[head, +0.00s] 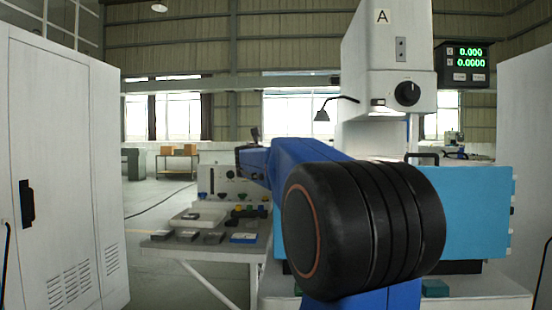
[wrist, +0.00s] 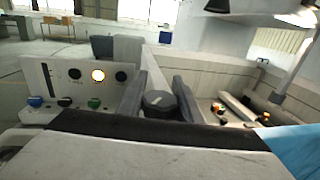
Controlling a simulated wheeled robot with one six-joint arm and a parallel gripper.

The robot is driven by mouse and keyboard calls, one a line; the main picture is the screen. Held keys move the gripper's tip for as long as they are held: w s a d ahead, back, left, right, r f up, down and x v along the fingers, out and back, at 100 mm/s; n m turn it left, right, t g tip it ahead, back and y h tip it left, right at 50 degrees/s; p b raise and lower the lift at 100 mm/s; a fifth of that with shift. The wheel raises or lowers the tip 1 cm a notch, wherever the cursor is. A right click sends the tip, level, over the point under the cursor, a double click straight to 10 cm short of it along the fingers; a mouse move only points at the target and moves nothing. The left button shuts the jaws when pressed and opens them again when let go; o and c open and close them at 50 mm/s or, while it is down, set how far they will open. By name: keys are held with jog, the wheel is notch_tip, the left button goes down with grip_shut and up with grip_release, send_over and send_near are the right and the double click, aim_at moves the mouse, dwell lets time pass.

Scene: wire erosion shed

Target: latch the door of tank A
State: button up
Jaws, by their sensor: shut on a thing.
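The machine marked A (head: 383,17) stands at the centre right in the head view. Its blue tank door (head: 475,210) stands upright below the machine head, its left part hidden by my arm. A blue edge, apparently the door (wrist: 292,142), shows at the lower right in the wrist view. My gripper (wrist: 159,97) has its two dark fingers on either side of a dark round knob (wrist: 160,103) with a pale mark on top, and is shut on it. The knob is beside the tank's pale wall corner. I cannot tell whether the door sits flush.
A control panel (wrist: 70,75) with a lit orange lamp and coloured knobs is left of my gripper. The tank interior (wrist: 205,85) holds small parts. A side table (head: 160,245) bears several blocks.

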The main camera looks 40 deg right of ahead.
jog(key=shift+w+a+n+t+y, duration=0.1)
jog(key=shift+w+n+t+y, duration=0.05)
jog(key=shift+n+t+y, duration=0.55)
jog(key=shift+w+a+n+t+y, duration=0.15)
jog(key=shift+n+t+y, duration=0.3)
jog(key=shift+t, duration=0.35)
jog(key=shift+w+a+n+t+y, duration=0.15)
jog(key=shift+w+n+t+y, duration=0.05)
jog(key=shift+n+t+y, duration=0.5)
jog(key=o, duration=1)
jog(key=shift+o, duration=0.2)
jog(key=v, duration=1.7)
jog(key=shift+a, duration=0.15)
jog(key=shift+s, duration=0.15)
